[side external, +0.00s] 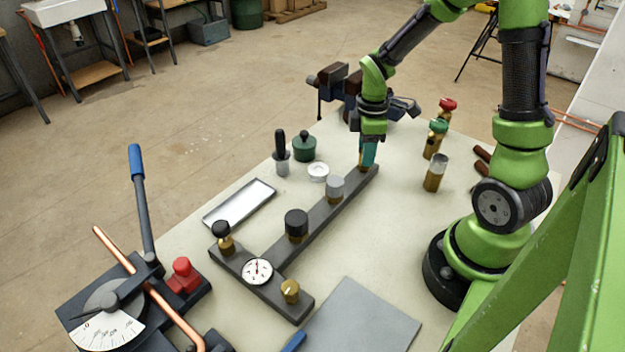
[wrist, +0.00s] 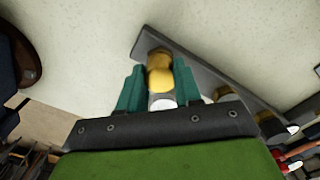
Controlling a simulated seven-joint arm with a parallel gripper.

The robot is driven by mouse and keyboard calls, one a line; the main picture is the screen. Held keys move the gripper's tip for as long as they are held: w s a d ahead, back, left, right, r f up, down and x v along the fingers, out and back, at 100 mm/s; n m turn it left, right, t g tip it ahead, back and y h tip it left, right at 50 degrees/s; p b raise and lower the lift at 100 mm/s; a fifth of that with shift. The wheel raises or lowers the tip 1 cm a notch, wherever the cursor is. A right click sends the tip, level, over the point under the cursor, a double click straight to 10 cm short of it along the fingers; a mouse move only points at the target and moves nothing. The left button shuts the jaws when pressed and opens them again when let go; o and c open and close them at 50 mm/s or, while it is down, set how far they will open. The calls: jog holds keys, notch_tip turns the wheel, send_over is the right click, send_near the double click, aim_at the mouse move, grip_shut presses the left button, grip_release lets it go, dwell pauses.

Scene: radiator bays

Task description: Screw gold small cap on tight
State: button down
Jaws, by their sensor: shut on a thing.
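My gripper (side external: 367,157) points down over the far end of the dark grey bar (side external: 322,213), its teal fingers low and close to the bar. In the wrist view, my gripper (wrist: 159,82) is shut on the small gold cap (wrist: 160,79), with one finger on each side. The cap sits in line with a darker brass piece (wrist: 157,58) at the end of the bar. A pale round piece (wrist: 162,103) also shows between the fingers. The thread is hidden, so I cannot tell how tightly the cap sits.
Along the bar stand a grey cap (side external: 335,187), a black cap (side external: 297,221), a dial gauge (side external: 257,270) and a gold knob (side external: 290,288). An empty metal tray (side external: 239,203) lies left. Valves with red (side external: 447,104) and green (side external: 438,126) tops stand right of my gripper.

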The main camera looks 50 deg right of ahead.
jog(key=m, duration=1.7)
jog(key=c, duration=1)
grip_release()
jog(key=shift+o, duration=0.2)
